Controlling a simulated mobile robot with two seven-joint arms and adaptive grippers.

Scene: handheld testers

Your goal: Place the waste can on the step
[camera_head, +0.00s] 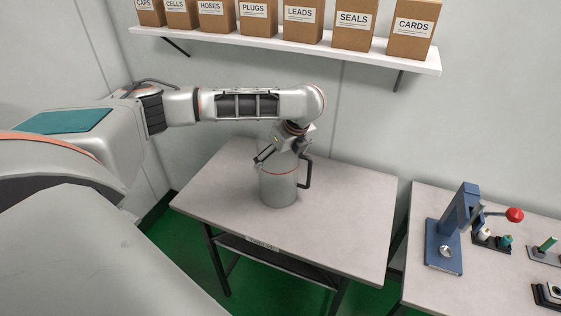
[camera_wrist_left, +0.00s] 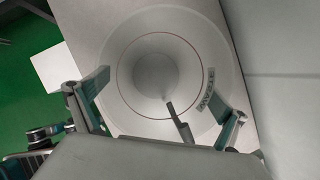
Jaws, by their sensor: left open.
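The waste can (camera_head: 279,187) is a grey round can with a thin red ring and a dark handle on its right side. It stands upright on the grey table. The left wrist view looks down on the can (camera_wrist_left: 150,22), with a "WASTE" label on its right side. My left gripper (camera_head: 283,153) is at the can's top, open. In the left wrist view, the fingers of my left gripper (camera_wrist_left: 157,88) appear on either side of the can; contact cannot be told. I cannot clearly identify the step; a white square (camera_wrist_left: 55,68) shows against the green floor. My right gripper is not in view.
The table (camera_head: 345,210) has free room around the can. A wall shelf (camera_head: 290,41) with several labelled cartons is above my arm. A second table (camera_head: 425,290) at right holds a blue lever press (camera_head: 453,232) and small parts. The floor is green.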

